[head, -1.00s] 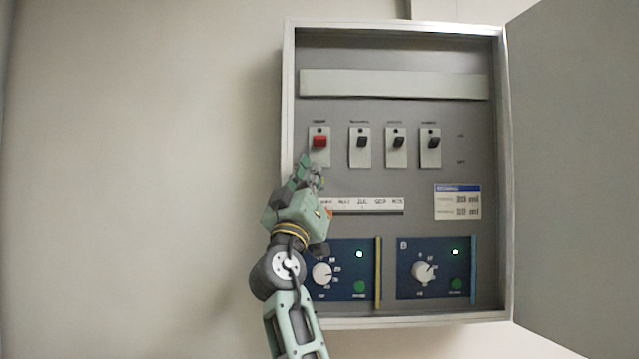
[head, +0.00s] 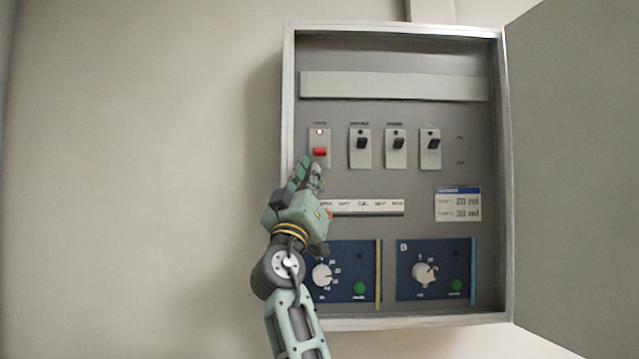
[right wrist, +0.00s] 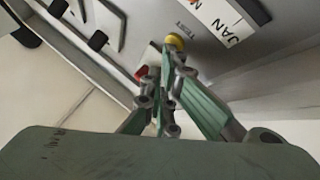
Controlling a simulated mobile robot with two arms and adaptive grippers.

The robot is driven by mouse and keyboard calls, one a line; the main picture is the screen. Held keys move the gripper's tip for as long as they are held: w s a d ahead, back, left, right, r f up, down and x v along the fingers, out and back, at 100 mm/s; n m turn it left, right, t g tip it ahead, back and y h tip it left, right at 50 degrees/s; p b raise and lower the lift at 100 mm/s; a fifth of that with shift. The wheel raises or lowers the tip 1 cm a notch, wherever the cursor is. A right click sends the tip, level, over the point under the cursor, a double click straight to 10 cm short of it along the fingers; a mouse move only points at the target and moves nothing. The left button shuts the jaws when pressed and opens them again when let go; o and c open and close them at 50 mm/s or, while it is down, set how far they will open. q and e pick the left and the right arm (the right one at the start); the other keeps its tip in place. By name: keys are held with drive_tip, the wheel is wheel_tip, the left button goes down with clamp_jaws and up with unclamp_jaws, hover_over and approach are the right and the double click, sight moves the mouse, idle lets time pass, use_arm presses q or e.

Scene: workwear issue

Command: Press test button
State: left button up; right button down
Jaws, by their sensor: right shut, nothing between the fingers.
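In the right wrist view a round yellow button (right wrist: 174,40) sits on the grey panel beside the printed word TEST. My right gripper (right wrist: 171,62) is shut and empty, its fingertips at the button; whether they touch it I cannot tell. In the head view the right gripper (head: 313,170) is just below the red switch (head: 320,152) and hides the button. The red switch is down, and a small lamp (head: 319,131) above it is lit. The red switch also shows in the wrist view (right wrist: 141,72), partly behind the fingers. My left gripper is not in view.
Three black switches, one here (head: 362,143), stand up to the right. Below are a label strip (head: 370,207) and two blue dial modules with unlit lamps, one here (head: 432,250). The cabinet door (head: 570,150) hangs open at right. The wall at left is clear.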

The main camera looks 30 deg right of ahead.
drive_tip(key=shift+s, duration=0.1)
drive_tip(key=shift+s+a+f+b, duration=0.1)
drive_tip(key=shift+s+a+b, duration=0.25)
drive_tip(key=shift+s, duration=0.25)
drive_tip(key=shift+s+a+b, duration=0.25)
drive_tip(key=shift+s+a, duration=0.1)
drive_tip(key=shift+s, duration=0.4)
drive_tip(key=shift+s+a+b, duration=0.25)
drive_tip(key=shift+s+a, duration=0.1)
drive_tip(key=shift+s, duration=0.4)
drive_tip(key=shift+s+a+b, duration=0.25)
drive_tip(key=shift+s+a, duration=0.1)
drive_tip(key=shift+s, duration=0.4)
drive_tip(key=shift+f, duration=0.1)
